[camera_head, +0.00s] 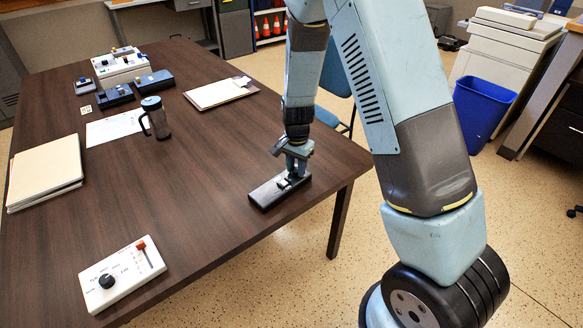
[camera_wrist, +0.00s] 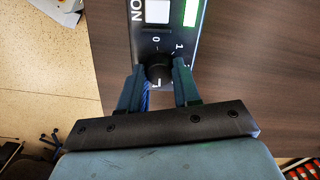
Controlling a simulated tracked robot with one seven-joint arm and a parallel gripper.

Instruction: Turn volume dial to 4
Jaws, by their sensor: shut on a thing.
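A small black control box (camera_head: 265,194) lies on the table near its right edge. In the wrist view its face (camera_wrist: 148,43) shows a white square, a green patch and the marks 0 and 1 around a black dial (camera_wrist: 158,72). My gripper (camera_wrist: 159,88) is over the box with a finger on each side of the dial, shut on it. In the head view my gripper (camera_head: 293,160) points down onto the box and hides part of it. The dial's pointer and other marks are partly hidden by the fingers.
A white panel (camera_head: 122,275) with a black knob and red slider lies at the near left. The table around the black box is clear.

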